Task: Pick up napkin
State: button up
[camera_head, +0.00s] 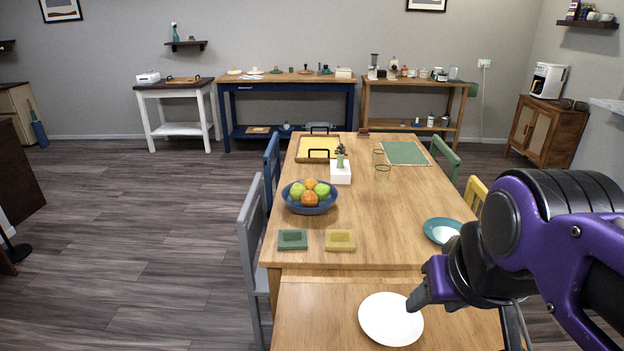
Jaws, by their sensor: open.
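Two folded square cloths that look like napkins lie flat near the front left of the long wooden table. One is a green napkin (292,239); to its right is a yellow napkin (340,240). Each has a smaller shape on top that I cannot make out. My gripper (467,308) is open at the lower right, its fingers pointing down. It is to the right of and nearer than both napkins, and apart from them. One finger overlaps the right edge of a white plate (388,320) in view; I cannot tell whether they touch.
The wooden table (400,220) holds a blue fruit bowl (309,208), a white planter (340,172), a tray (301,157), a green mat (404,153) and a teal plate (442,231). Chairs, including a grey chair (252,235), line its sides. Open floor (130,240) lies left.

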aim_at(296, 239)
jog(key=i+j, duration=0.15)
jog(key=j, duration=0.15)
jog(key=i+j, duration=0.15)
jog(key=j, duration=0.2)
jog(key=i+j, duration=0.15)
jog(key=j, duration=0.15)
jog(key=i+j, duration=0.15)
jog(key=j, duration=0.15)
jog(key=i+j+z, duration=0.1)
jog(key=j, duration=0.25)
